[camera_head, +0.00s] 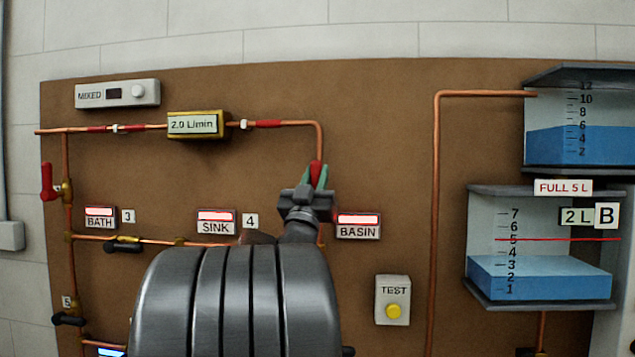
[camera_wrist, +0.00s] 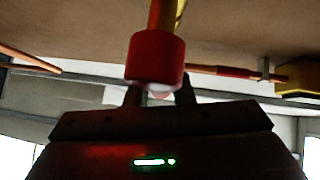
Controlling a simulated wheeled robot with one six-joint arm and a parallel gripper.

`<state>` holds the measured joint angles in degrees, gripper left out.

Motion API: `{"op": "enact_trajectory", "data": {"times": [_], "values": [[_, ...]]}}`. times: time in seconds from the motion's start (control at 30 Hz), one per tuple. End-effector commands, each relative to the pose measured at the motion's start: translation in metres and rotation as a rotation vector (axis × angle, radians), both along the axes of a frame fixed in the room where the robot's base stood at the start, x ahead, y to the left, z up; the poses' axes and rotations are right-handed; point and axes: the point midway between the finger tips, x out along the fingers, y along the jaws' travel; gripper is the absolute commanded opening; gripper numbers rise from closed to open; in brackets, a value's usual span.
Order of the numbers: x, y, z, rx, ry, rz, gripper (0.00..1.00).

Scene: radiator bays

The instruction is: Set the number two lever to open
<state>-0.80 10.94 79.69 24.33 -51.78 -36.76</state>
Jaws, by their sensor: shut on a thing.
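My gripper (camera_head: 318,178) is at the pipe above the BASIN label, with its green fingertips shut on a red lever handle (camera_head: 316,172). In the wrist view the red handle (camera_wrist: 155,60) is a short cylinder on a brass-coloured stem, right between the dark fingers (camera_wrist: 160,92). No number shows beside this lever, so I cannot read whether it is number two. My gripper and arm hide its valve body and part of the pipe below.
The brown board carries a red lever (camera_head: 47,182) at left, black levers (camera_head: 122,244) (camera_head: 68,319), a flow box (camera_head: 195,125), the BASIN label (camera_head: 358,226) and a TEST box (camera_head: 392,300). Two water tanks (camera_head: 540,300) jut out at right.

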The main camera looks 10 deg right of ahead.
Motion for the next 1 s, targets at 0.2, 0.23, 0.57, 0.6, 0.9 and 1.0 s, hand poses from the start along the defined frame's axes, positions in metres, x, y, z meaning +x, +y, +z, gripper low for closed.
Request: {"op": "enact_trajectory", "data": {"times": [0.2, 0.23, 0.57, 0.6, 0.9, 1.0], "values": [[0.001, 0.0, -0.001, -0.004, 0.004, -0.001, 0.0], [0.001, 0.0, -0.001, -0.004, 0.004, -0.001, 0.0], [0.0, 0.0, -0.001, -0.003, 0.003, -0.001, 0.43], [0.0, 0.0, -0.001, -0.003, 0.002, -0.001, 0.43], [-0.011, 0.006, -0.014, -0.003, 0.001, 0.0, 0.43], [-0.023, 0.012, -0.029, -0.002, 0.002, 0.001, 0.43]]}}
